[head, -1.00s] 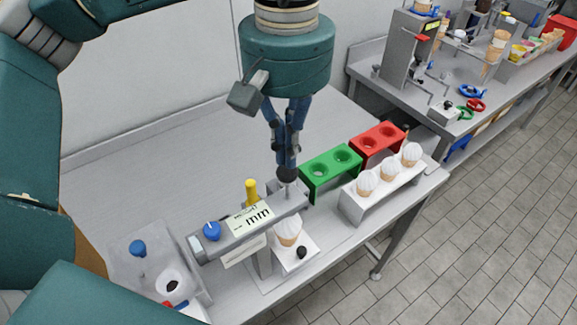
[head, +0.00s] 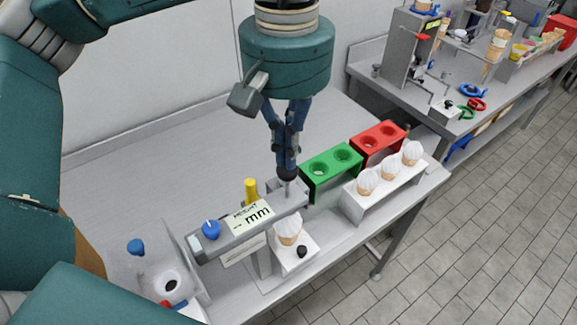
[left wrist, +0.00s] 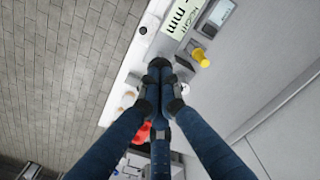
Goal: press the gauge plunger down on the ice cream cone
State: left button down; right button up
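The height gauge (head: 225,240) stands on the near bench, with a display (head: 248,216) that reads dashes and "mm". The plunger (head: 289,188) is a thin grey rod rising from the arm's far end. My left gripper (head: 287,172) points down with its fingers together, right above the plunger's top; I cannot tell whether it touches. In the left wrist view its fingertips (left wrist: 160,70) meet with nothing visible between them and hide the plunger. My right gripper is not in view.
A yellow knob (head: 251,191) stands close behind the gauge. A green holder (head: 331,168) and a red holder (head: 378,143) are to the right, beside a white rack (head: 355,207) with three cones. A blue knob (head: 211,229) sits on the gauge's left end. The bench's back left is clear.

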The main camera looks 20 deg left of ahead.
pick_arm(q)
jog(key=shift+f+b, duration=1.1)
jog(key=shift+f, duration=0.25)
notch_tip(320, 180, up, 13)
jog(key=p, duration=0.9)
dwell(0.5)
dwell(0.5)
